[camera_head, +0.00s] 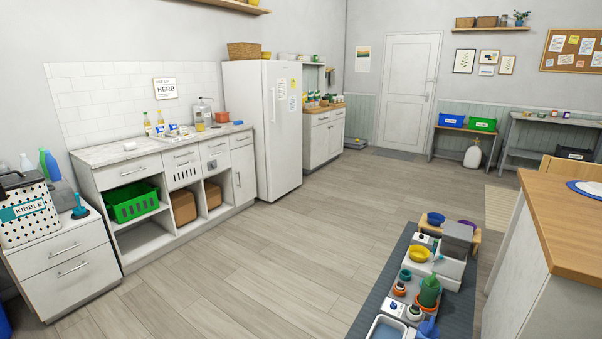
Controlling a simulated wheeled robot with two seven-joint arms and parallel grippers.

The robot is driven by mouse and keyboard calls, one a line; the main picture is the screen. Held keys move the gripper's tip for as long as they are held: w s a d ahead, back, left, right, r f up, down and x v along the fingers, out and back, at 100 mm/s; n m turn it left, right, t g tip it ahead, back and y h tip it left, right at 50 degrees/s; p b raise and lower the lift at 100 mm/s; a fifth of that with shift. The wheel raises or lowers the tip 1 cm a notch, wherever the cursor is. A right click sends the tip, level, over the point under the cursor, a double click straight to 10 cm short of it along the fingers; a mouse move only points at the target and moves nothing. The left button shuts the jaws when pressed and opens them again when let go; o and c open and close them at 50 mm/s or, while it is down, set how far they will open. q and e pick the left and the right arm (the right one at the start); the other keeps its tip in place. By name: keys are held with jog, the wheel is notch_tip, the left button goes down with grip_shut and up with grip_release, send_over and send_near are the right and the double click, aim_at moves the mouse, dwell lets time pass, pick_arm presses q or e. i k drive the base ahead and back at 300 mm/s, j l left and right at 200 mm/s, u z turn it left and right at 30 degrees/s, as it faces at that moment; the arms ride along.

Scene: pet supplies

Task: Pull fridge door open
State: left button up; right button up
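The white fridge (243,120) stands against the left wall, past the end of the counter. Its door (283,150) faces right and looks shut. A long upright handle (273,105) runs along the door's left side. Several papers (288,90) are stuck on the upper part of the door. The fridge stands across the room, with open floor before it. Neither of my grippers is in view.
Wood floor (300,215) in front of the fridge is clear. A counter (130,150) with shelves lines the left wall. A low cabinet (325,137) stands beyond the fridge. A dark mat (385,290) with bowls lies at the front right, near a wood-topped counter (555,215).

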aim_at(282, 115)
jog(key=i, duration=3.85)
